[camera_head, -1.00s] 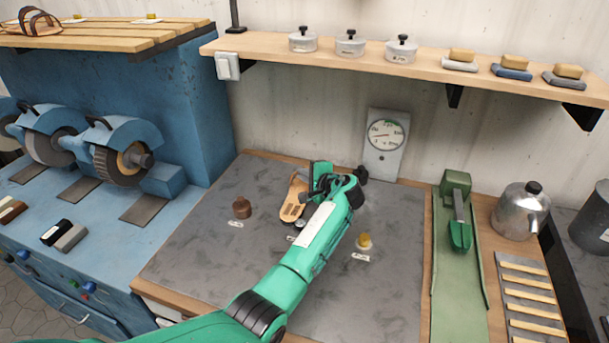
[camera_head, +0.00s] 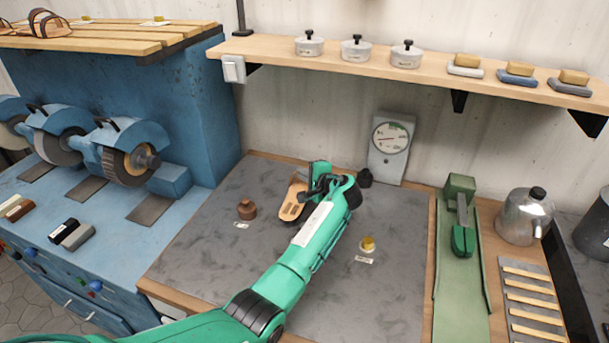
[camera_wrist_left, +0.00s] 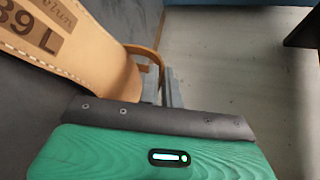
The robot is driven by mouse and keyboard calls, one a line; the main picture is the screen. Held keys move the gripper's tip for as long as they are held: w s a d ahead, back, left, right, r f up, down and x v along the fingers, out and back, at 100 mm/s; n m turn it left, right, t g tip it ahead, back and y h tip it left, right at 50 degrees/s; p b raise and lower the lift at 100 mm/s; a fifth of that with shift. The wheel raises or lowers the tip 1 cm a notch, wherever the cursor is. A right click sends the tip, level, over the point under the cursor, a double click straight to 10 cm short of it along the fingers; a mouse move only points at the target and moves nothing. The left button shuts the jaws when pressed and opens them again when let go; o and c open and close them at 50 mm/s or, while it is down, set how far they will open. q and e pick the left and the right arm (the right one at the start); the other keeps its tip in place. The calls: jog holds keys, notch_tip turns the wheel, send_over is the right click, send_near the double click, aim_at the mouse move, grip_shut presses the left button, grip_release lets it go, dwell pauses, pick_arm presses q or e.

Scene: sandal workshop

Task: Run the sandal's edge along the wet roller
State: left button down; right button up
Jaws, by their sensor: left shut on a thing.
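A tan sandal (camera_head: 292,204) is above the grey bench top, partly covered by my left gripper in the head view. My left gripper (camera_head: 318,185) is at the sandal's right side, shut on it. In the left wrist view the tan sole (camera_wrist_left: 85,45) shows stamped marks reading "39 L". There the gripper's grey fingertips (camera_wrist_left: 166,88) are closed at a brown strap loop (camera_wrist_left: 148,56) beside the sole. I cannot make out the wet roller; my left arm hides part of the bench. My right gripper is not in view.
A brown pot (camera_head: 246,209) stands left of the sandal and a small yellow-topped item (camera_head: 367,244) right of my arm. A dial gauge (camera_head: 391,146) leans at the wall, with a dark object (camera_head: 365,178) beside it. The bench's front left is clear.

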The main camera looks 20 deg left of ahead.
pick_arm(q)
notch_tip(320, 180, up, 8)
jog(key=p, duration=0.6)
jog(key=shift+r, duration=0.25)
